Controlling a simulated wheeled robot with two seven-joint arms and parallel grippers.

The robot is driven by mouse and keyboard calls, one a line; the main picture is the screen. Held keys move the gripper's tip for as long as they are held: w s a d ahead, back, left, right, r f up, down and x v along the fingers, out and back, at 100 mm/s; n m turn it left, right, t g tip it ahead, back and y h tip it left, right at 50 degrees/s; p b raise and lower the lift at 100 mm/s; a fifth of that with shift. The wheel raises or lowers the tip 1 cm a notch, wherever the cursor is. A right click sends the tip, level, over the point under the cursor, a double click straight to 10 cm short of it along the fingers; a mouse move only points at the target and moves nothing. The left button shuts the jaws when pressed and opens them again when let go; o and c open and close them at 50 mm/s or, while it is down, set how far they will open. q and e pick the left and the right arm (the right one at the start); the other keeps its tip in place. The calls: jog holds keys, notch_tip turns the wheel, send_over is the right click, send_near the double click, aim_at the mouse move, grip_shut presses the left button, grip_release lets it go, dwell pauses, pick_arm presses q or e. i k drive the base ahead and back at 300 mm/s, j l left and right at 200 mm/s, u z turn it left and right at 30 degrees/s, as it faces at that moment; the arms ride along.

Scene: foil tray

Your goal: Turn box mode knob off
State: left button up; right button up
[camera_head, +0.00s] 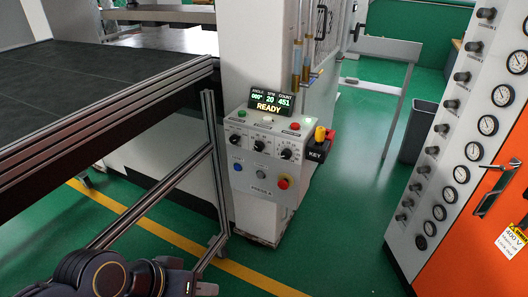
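A white control box (245,178) stands on a pedestal in the middle, with a lit display (271,102) reading READY. Three black rotary knobs sit in a row on its face: left (233,140), middle (260,144) and right (287,153). Their labels are too small to read, so I cannot tell which is the mode knob. Below are a blue button (237,167), a small grey knob (261,173) and a red button (283,183). My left gripper (203,288) is at the bottom edge, well short of the box; its fingers are unclear. My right gripper is out of view.
A dark table (50,80) with an aluminium frame (150,205) stands left of the box. A grey bin (418,130) and an orange-and-white cabinet (480,215) are at right.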

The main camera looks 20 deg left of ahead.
aim_at(234, 140)
jog(key=i+l+u, duration=0.85)
